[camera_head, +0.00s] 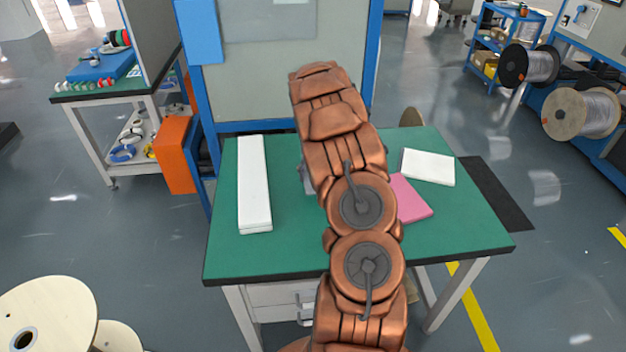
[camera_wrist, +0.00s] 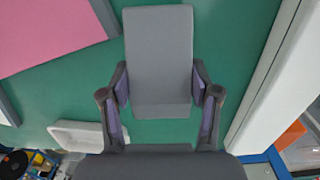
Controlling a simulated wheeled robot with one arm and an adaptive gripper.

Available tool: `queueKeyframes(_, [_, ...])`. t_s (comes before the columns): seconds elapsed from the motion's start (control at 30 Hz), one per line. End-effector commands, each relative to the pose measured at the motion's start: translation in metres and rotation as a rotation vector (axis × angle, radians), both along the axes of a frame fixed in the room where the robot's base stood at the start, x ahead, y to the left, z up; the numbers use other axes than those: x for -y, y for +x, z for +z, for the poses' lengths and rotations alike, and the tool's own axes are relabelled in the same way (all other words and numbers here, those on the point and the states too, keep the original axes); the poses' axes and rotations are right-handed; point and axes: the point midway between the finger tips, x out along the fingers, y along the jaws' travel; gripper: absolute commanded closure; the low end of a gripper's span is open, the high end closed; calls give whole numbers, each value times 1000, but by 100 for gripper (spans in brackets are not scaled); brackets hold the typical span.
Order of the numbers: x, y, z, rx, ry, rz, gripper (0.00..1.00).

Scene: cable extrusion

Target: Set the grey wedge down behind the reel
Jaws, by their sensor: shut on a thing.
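The grey wedge (camera_wrist: 158,60) is in the wrist view, a plain grey block with its long side pointing up the picture. My gripper (camera_wrist: 160,88) is shut on it, with one finger pad against each side near its lower end. Green tabletop shows around the wedge; I cannot tell whether it touches the table. In the head view my arm hides the gripper, and only a small grey patch shows left of the arm.
On the green table (camera_head: 300,245), a long white box (camera_head: 254,185) lies left, a pink pad (camera_head: 410,199) and a white block (camera_head: 428,167) right. A small white tray (camera_wrist: 80,136) shows in the wrist view. The table's front right is clear. Large wooden reels (camera_head: 45,312) stand off the table.

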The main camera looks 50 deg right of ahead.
Motion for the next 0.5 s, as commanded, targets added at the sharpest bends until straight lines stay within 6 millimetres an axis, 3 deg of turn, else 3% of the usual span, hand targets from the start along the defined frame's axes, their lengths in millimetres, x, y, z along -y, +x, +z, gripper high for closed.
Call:
queueKeyframes(0.23, [4, 1, -5, -3, 3, -1, 89])
queueKeyframes(0.5, [4, 1, -32, -2, 2, 0, 89])
